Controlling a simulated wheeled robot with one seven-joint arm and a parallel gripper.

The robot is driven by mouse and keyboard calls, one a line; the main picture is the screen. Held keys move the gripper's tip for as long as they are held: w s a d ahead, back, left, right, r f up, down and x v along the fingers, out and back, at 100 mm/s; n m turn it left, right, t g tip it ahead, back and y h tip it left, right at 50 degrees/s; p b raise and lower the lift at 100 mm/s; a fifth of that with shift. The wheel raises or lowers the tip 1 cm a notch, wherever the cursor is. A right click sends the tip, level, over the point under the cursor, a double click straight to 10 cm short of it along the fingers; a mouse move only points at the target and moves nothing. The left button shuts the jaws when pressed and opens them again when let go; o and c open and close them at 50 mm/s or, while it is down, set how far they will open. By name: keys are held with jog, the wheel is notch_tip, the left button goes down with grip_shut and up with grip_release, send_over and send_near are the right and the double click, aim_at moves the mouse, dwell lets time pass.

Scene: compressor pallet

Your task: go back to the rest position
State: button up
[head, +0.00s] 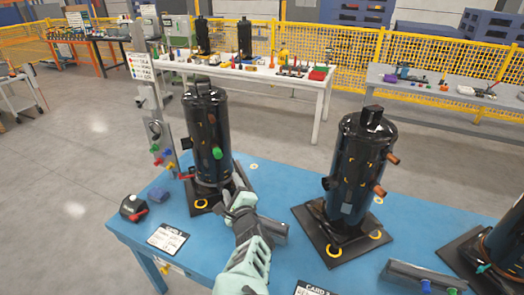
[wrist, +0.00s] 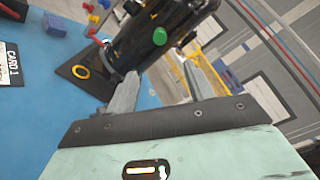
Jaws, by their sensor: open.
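My gripper (head: 238,193) is at the end of my pale green arm, above the blue table in front of the left black compressor (head: 205,135). In the wrist view my gripper (wrist: 160,80) has its two fingers spread apart, with nothing held between them. The same compressor (wrist: 150,40) stands beyond the fingertips, with a green cap (head: 217,153) on its side. I cannot tell from the views whether a finger touches the compressor.
A second compressor (head: 358,165) stands on its black base to the right, and part of a third (head: 508,245) shows at the right edge. A card (head: 167,239), a blue block (head: 157,195) and a black and red item (head: 133,208) lie on the blue table (head: 130,238) at left.

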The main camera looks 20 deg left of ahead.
jog(key=w+d+r+m+t+h+b, duration=0.1)
jog(key=w+d+r+m+t+h, duration=0.1)
jog(key=w+d+m+h, duration=0.35)
jog(key=w+d+r+m+t+h, duration=0.1)
jog(key=w+d+r+m+h, duration=0.25)
jog(key=d+m, duration=0.45)
jog(key=s+d+m+g+h+b, duration=0.1)
jog(key=s+d+m+g+h, duration=0.25)
jog(key=d+m, duration=0.5)
jog(key=s+d+m+g+h+b, duration=0.1)
jog(key=s+d+m+g+h, duration=0.15)
jog(key=d+m+h, duration=0.6)
jog(key=s+d+r+m+g+y+b, duration=0.1)
jog(key=s+d+r+m+g+y, duration=0.2)
jog(key=s, duration=0.8)
jog(key=s+d+r+m+g+y+b, duration=0.2)
jog(key=s+m, duration=0.6)
jog(key=s, duration=0.4)
jog(key=s+d+r+m+g+y+b, duration=0.1)
jog(key=s+d+r+m+g+y, duration=0.3)
jog(key=s, duration=0.7)
jog(key=shift+s+m+g+y, duration=0.25)
jog(key=shift+m+g+y, duration=0.65)
jog(key=shift+m+g, duration=0.25)
